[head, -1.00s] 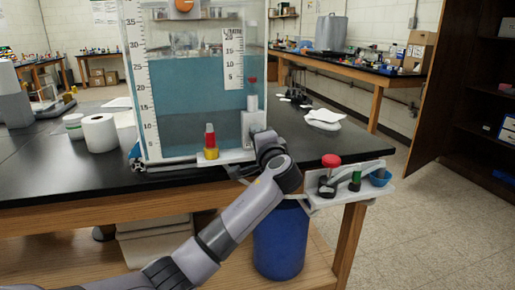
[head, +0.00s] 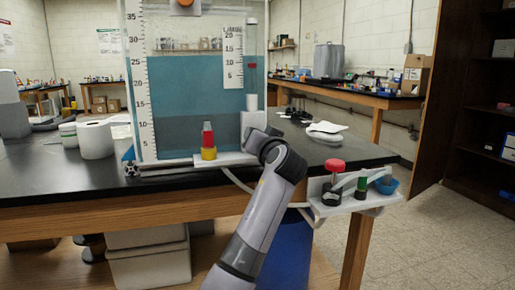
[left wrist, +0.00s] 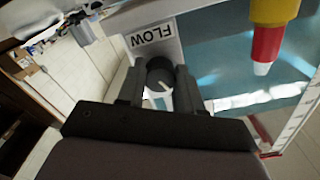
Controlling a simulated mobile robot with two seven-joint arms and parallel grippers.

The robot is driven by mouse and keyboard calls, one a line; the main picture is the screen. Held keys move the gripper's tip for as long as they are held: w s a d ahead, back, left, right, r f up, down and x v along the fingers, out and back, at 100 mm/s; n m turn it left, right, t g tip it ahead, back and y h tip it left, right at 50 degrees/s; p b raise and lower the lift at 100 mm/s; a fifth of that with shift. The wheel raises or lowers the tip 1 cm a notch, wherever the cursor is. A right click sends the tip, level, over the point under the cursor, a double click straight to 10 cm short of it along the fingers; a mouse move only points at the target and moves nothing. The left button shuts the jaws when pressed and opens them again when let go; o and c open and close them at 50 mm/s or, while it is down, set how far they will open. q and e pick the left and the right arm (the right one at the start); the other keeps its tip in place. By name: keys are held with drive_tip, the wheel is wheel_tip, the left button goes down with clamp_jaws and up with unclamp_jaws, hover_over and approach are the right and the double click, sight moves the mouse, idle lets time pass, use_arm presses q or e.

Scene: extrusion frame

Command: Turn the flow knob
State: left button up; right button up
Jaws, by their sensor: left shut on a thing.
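The flow knob (left wrist: 159,72) is a dark round knob with a white pointer line. It sits below a white "FLOW" label (left wrist: 153,34) in the left wrist view. My left gripper (left wrist: 159,84) is shut on the knob, with one finger on each side of it. In the head view my left arm covers the knob and the fingertips, in front of the small grey housing (head: 250,122) at the tank's right front corner. My right gripper is not in view.
The clear tank (head: 195,95) of blue water stands on the black bench (head: 75,184). A red and yellow bottle (head: 208,140) stands at its front. A small white shelf (head: 345,203) holds a red-capped jar (head: 333,167) and a blue bowl (head: 386,185). A blue bin (head: 290,250) is below.

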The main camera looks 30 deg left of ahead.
use_arm(q)
drive_tip(key=n+b, duration=0.7)
drive_tip(key=n, duration=0.7)
drive_tip(key=shift+r+n, duration=0.1)
drive_tip(key=shift+n, duration=0.2)
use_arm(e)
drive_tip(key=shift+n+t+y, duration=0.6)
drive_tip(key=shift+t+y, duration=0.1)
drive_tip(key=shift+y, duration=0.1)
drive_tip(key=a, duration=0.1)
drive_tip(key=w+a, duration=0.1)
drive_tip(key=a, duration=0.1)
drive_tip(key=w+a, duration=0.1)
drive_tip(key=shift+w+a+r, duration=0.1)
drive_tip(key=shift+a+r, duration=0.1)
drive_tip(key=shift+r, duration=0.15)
use_arm(q)
drive_tip(key=o, duration=1)
drive_tip(key=shift+o, duration=0.2)
